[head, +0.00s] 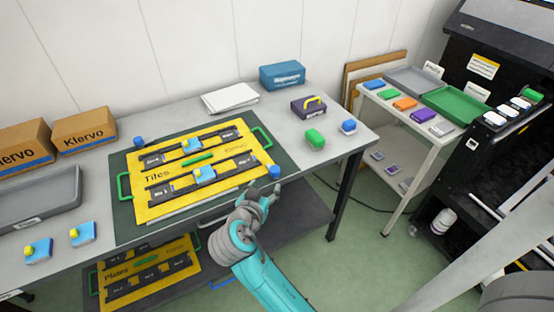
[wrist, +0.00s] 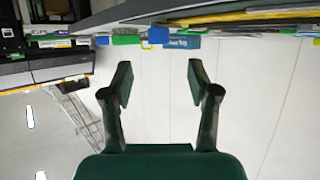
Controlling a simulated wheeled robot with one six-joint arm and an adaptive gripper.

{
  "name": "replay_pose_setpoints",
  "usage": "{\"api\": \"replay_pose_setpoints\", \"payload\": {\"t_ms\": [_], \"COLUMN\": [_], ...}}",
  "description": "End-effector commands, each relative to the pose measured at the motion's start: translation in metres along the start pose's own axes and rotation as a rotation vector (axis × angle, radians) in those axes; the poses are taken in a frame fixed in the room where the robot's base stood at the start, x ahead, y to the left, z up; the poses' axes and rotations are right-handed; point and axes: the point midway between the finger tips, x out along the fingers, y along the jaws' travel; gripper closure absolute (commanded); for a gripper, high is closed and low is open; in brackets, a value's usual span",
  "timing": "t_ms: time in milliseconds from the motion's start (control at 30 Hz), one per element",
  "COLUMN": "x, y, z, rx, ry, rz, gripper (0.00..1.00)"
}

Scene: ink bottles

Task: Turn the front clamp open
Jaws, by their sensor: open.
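A yellow board marked Tiles (head: 157,205) lies on the table, with two dark rails and light-blue blocks with yellow knobs on them. A blue clamp-like piece (head: 274,172) sits at its front right corner. A similar blue piece (head: 138,142) sits at its back left corner. My gripper (head: 268,189) is just in front of the front blue piece in the head view; any contact cannot be told. In the wrist view my gripper (wrist: 159,80) has its two fingers spread, with nothing between them. Which way the front clamp is turned is too small to tell.
Green handles (head: 124,186) stick out at the board's sides. A green block (head: 315,138) and a blue block (head: 348,127) stand to the right on the table (head: 345,150). A second yellow board (head: 150,275) lies on the shelf below. A white side table (head: 410,130) stands to the right.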

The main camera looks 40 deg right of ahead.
Motion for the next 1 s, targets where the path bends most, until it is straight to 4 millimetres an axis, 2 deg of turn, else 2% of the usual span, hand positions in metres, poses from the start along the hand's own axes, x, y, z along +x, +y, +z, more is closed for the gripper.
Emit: {"api": "replay_pose_setpoints", "payload": {"t_ms": [167,267,700,1000], "x": [0.004,0.013,0.086,0.107], "y": [-0.001,0.0,0.003,0.003], "z": [-0.009,-0.008,-0.009,-0.008], "rx": [0.03,0.03,0.029,0.028], "ry": [0.001,0.0,0.001,0.0], "rz": [0.031,0.033,0.03,0.028], "gripper": [0.4,0.4,0.4,0.4]}}
